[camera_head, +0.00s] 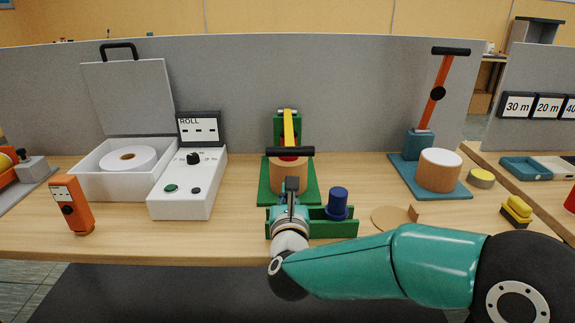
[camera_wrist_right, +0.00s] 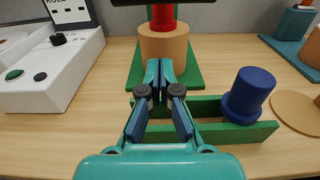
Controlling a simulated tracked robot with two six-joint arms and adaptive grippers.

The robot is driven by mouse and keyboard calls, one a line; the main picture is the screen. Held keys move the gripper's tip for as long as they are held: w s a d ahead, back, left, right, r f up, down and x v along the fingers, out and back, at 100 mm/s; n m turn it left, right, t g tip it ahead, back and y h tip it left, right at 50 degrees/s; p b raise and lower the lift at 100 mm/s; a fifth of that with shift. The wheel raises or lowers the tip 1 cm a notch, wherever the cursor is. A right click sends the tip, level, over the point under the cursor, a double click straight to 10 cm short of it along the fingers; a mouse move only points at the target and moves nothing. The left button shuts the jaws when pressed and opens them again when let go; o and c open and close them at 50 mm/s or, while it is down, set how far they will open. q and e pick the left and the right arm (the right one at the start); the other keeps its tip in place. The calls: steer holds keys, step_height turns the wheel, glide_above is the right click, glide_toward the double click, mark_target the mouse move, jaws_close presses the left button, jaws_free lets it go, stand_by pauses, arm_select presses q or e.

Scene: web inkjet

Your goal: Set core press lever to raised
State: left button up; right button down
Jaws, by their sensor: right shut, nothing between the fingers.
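A green press (camera_head: 265,190) stands at mid table. Its yellow lever (camera_head: 288,128) comes forward and down to a black crossbar handle (camera_head: 290,151), low over a tan core (camera_head: 289,175) with a red part on top. The handle also shows at the top edge of the right wrist view (camera_wrist_right: 165,2). My right gripper (camera_head: 291,184) is shut and empty, just in front of the core and below the handle; I see no contact with the handle. Its fingertips (camera_wrist_right: 166,66) show in the right wrist view. My left gripper is not in view.
A green tray (camera_head: 345,229) with a blue plug (camera_head: 338,203) lies beside my right gripper. A white control box (camera_head: 185,205) stands left. At right, a teal press (camera_head: 455,191) has its orange lever (camera_head: 434,92) up. A grey partition (camera_head: 350,90) stands behind.

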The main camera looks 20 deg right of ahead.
steer(key=w+r+p, duration=0.1)
steer(key=w+r, duration=0.1)
steer(key=w+d+r+p, duration=0.1)
steer(key=w, duration=0.1)
steer(key=shift+r, duration=0.4)
